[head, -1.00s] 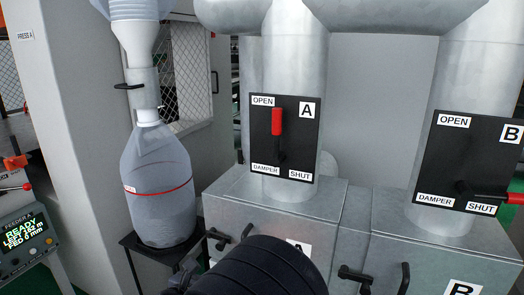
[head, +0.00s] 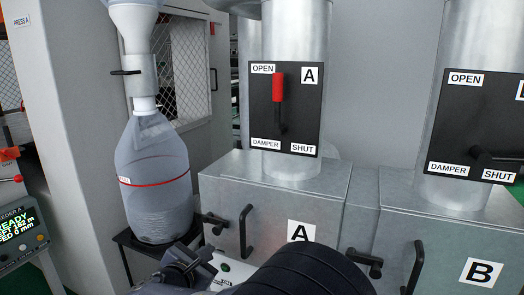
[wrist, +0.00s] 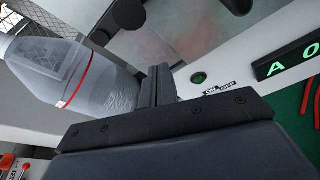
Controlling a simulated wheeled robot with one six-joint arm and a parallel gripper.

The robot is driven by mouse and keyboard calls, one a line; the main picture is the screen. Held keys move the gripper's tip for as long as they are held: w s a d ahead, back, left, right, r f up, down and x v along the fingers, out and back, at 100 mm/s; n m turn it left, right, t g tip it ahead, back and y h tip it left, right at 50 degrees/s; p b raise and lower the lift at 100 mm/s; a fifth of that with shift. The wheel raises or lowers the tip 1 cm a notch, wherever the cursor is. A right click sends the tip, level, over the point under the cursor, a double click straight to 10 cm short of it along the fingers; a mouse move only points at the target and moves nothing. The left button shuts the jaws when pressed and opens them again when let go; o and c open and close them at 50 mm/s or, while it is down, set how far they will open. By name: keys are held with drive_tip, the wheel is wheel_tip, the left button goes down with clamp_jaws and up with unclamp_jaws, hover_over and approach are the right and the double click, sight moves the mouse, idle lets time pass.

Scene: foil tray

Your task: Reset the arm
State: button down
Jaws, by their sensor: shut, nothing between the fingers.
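My gripper (head: 192,262) is at the lower middle of the head view, low in front of the box marked A (head: 232,190), with my dark arm link beside it. In the wrist view my gripper (wrist: 157,84) shows its two dark fingers together, with nothing between them. The damper A handle (head: 278,88), with a red grip, points up toward OPEN on its black plate (head: 300,120). The damper B handle (head: 485,157) lies toward SHUT, its end cut off at the right edge. My gripper is apart from both handles.
A clear bag with a red band (head: 153,185) hangs left of box A, over a black stand (head: 140,246). A feeder panel (head: 22,235) stands at far left. Box B (head: 450,225) is at right. Black door handles (head: 246,230) stick out in front.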

drive_tip(key=shift+w+a+r+m+t+y+b, duration=0.15)
drive_tip(key=shift+a+m+t+y+b, duration=0.4)
drive_tip(key=shift+m+b, duration=1.25)
drive_tip(key=shift+w+a+r+m+t+y+b, duration=0.1)
drive_tip(key=shift+w+a+m+t+y+b, duration=0.4)
drive_tip(key=shift+b, duration=2.3)
drive_tip(key=shift+s+a+r+m+t+y+b, duration=0.1)
drive_tip(key=shift+a+m+t+y+b, duration=0.4)
drive_tip(key=shift+m+b, duration=1.45)
drive_tip(key=shift+a+n+h+b, duration=0.2)
drive_tip(key=shift+n+h+b, duration=0.05)
drive_tip(key=shift+n+b, duration=0.1)
